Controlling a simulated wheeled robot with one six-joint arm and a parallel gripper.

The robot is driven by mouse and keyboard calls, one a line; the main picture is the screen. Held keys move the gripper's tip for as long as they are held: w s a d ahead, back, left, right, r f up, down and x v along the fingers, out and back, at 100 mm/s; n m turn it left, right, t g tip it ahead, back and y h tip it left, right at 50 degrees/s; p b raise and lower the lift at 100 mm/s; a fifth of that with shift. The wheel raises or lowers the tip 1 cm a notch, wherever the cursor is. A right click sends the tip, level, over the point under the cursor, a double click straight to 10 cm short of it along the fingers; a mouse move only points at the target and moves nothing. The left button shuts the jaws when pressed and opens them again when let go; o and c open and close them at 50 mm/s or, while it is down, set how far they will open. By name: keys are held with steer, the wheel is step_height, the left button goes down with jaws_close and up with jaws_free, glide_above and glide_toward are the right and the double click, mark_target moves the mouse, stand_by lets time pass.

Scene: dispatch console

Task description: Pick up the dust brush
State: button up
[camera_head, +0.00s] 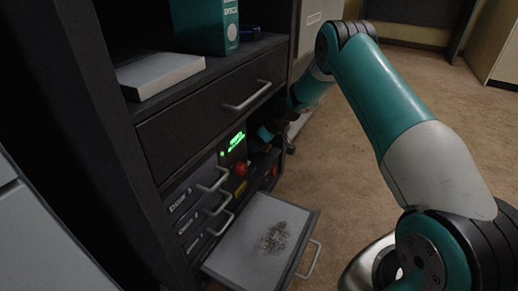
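No dust brush can be made out for sure in the head view. My gripper (277,130) is at the dark opening in the right part of the console, below the long top drawer. Its fingers are small and in shadow, so I cannot tell whether they are open or shut. A small teal shape (264,134) shows at the gripper, inside the opening. I cannot tell whether it is part of my gripper or a separate thing.
A low drawer (222,254) stands pulled out, with a pile of small metallic bits (275,238) in it. Beside the opening are a lit green display (236,140) and a red button (241,168). A teal binder (213,25) and white box (160,73) sit above. Brown floor is free at right.

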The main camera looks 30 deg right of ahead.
steer(key=c, duration=0.9)
steer(key=shift+r+p, duration=0.8)
steer(key=shift+p, duration=0.05)
steer(key=s+d+p, duration=0.2)
steer(key=s+d, duration=0.1)
steer(key=s, duration=0.1)
steer(key=s+d+p, duration=0.3)
steer(key=s, duration=0.2)
steer(key=s+d+p, duration=0.3)
steer(key=s, duration=0.2)
steer(key=shift+s+d, duration=0.2)
steer(key=shift+d, duration=0.1)
steer(key=shift+s+d, duration=0.2)
steer(key=shift+s, duration=0.1)
steer(key=shift+c, duration=0.2)
